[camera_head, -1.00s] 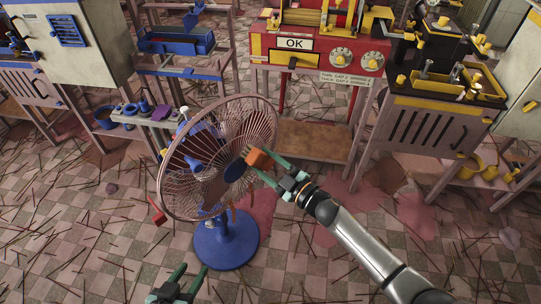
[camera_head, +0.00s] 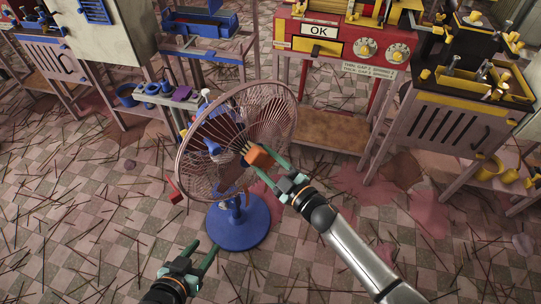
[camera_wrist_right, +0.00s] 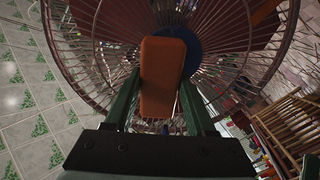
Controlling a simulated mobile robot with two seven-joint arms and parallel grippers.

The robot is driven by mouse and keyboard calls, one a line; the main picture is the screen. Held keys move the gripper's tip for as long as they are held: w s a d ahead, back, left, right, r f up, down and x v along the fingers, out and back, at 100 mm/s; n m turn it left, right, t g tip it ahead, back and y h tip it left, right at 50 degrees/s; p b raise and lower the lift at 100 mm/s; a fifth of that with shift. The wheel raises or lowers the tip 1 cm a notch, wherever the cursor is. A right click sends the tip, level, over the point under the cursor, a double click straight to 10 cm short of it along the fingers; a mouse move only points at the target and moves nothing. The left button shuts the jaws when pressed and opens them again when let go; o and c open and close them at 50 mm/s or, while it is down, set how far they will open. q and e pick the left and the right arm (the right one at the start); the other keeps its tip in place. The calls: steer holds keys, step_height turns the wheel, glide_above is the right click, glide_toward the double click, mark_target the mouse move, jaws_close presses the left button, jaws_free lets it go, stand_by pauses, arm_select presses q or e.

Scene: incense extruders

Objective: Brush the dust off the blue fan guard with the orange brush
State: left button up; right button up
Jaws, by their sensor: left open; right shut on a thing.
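The fan's round wire guard (camera_head: 182,165) stands tilted on a blue base (camera_head: 238,225). Its wires look dull pinkish brown, not blue; it also shows in the wrist view (camera_wrist_right: 95,42), with a blue hub (camera_wrist_right: 194,52) partly behind the brush. My right gripper (camera_head: 270,172) is shut on the orange brush (camera_head: 260,158). The brush's head is at the guard's front, near the middle; I cannot tell whether it touches the wires. In the wrist view the orange block (camera_wrist_right: 162,75) sits between the green fingers. My left gripper (camera_head: 200,258) is open and empty, low in front of the fan base.
A red machine marked OK (camera_head: 317,30) stands behind the fan on a wooden-shelved stand. A dark machine on a slotted stand (camera_head: 440,125) is at the right. Blue pots (camera_head: 127,95) and a bench are at the back left. Thin sticks litter the tiled floor.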

steer(key=shift+s+a+r, duration=0.15)
steer(key=shift+s+a, duration=0.6)
steer(key=shift+a, duration=0.25)
steer(key=shift+d, duration=0.1)
steer(key=p+v, duration=0.2)
steer(key=v, duration=0.2)
steer(key=shift+d, duration=0.15)
steer(key=shift+v, duration=0.95)
steer(key=p+v, duration=0.1)
steer(key=v, duration=0.2)
